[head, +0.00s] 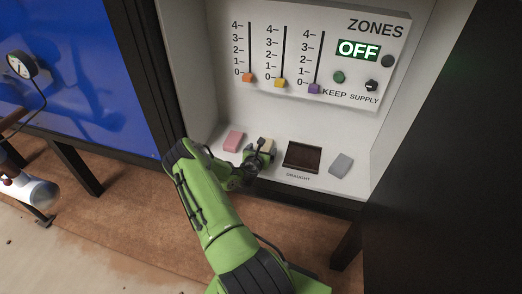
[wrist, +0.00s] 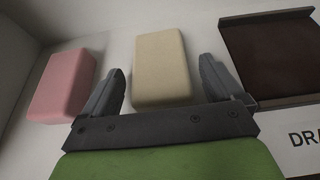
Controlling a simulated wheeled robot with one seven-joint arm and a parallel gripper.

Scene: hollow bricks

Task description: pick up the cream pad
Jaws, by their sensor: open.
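The cream pad (wrist: 162,66) lies flat on the white shelf, between the pink pad and the dark recess. In the head view only a part of the cream pad (head: 267,145) shows behind my gripper (head: 257,150). In the wrist view my gripper (wrist: 162,88) is open, with one dark finger on each side of the cream pad's near part. A gap shows between each finger and the pad. The pad's near end is close to the gripper's crossbar. I cannot tell how high the fingertips are above the shelf.
A pink pad (wrist: 63,86) lies close left of the left finger. A dark recess (head: 302,157) with a raised rim is on the right, and a grey pad (head: 341,165) lies beyond it. A panel (head: 325,60) with sliders and knobs stands behind the shelf.

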